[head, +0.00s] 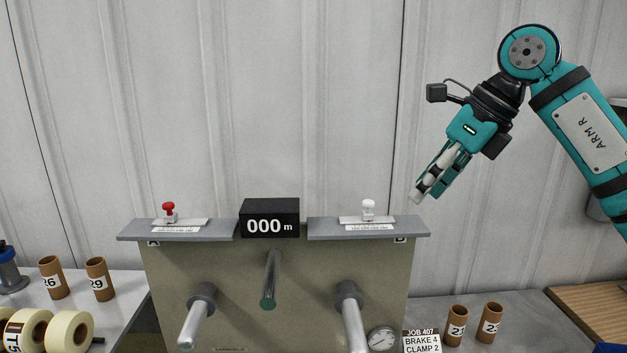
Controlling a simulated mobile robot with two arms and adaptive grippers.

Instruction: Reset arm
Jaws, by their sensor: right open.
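My right gripper (424,188) hangs in the air at the right, above and beyond the right end of the machine's top. It points down and to the left, and is open, with nothing seen between its fingers. My right arm, labelled ARM R, comes in from the right edge and bends at a raised joint. My left gripper and left arm are not in view.
The grey machine (230,275) carries a red knob (169,209), a white knob (368,208), a display (270,218) reading 000 m, and several protruding rods. Cardboard tubes (97,279) and tape rolls (69,331) stand left; more tubes (456,325) and a job card (421,342) are right.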

